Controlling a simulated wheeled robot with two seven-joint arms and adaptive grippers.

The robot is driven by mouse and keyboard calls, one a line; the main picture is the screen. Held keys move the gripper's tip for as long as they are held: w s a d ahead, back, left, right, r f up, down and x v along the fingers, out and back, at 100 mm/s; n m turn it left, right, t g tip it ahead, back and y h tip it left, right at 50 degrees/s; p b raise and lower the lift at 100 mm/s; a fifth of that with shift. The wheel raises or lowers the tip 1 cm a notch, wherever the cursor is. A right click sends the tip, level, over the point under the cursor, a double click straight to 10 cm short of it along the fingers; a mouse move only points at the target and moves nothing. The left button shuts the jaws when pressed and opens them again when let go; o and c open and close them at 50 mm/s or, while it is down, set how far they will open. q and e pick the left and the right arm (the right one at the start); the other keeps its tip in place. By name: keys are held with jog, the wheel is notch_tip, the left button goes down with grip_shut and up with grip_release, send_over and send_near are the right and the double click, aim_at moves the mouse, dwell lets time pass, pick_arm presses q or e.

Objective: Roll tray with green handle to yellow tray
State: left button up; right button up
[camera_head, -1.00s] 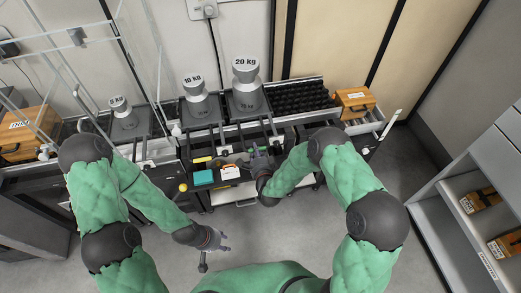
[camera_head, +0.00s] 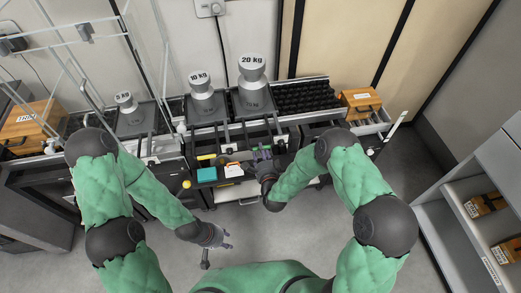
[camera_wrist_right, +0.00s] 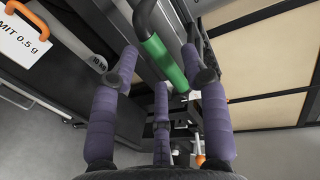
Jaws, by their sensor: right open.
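The green handle (camera_wrist_right: 165,58) shows in the right wrist view as a green grip on a dark curved bar, between the purple fingers of my right gripper (camera_wrist_right: 165,85). The fingers are spread and I see no clear grip on the handle. My left gripper (camera_head: 228,240) is open and empty over the floor, well short of the tables.
A 10 kg weight (camera_head: 201,92) and a 5 kg weight (camera_head: 126,108) stand on dark trays to the left. Wooden boxes sit at the left (camera_head: 30,122) and right (camera_head: 361,101) ends. A grey shelf unit (camera_head: 440,205) stands at right. The floor in front is clear.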

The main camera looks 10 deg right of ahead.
jog(key=v, duration=0.9)
jog(key=shift+s, duration=0.3)
jog(key=shift+d, duration=0.1)
